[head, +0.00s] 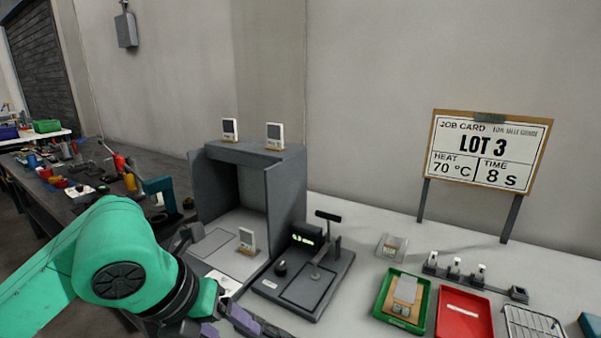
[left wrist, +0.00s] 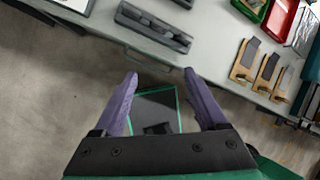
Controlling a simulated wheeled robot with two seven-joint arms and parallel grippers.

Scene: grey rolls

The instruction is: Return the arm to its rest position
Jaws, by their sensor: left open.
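My left arm (head: 125,255), green with a dark wrist, comes in from the left in the head view. My left gripper (head: 228,322) is at the bottom edge of that view, in front of the grey booth, partly cut off by the frame. In the left wrist view its two purple fingers (left wrist: 161,77) are spread wide apart with nothing held between them. They are over the floor, just off the table's front edge. My right gripper does not show.
The grey booth (head: 288,200) stands on the light table, with a black device (head: 305,285) beside it. A green tray (head: 383,305), a red tray (head: 464,315) and a job card board (head: 485,152) are to the right. Wooden holders (left wrist: 245,60) line the table edge.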

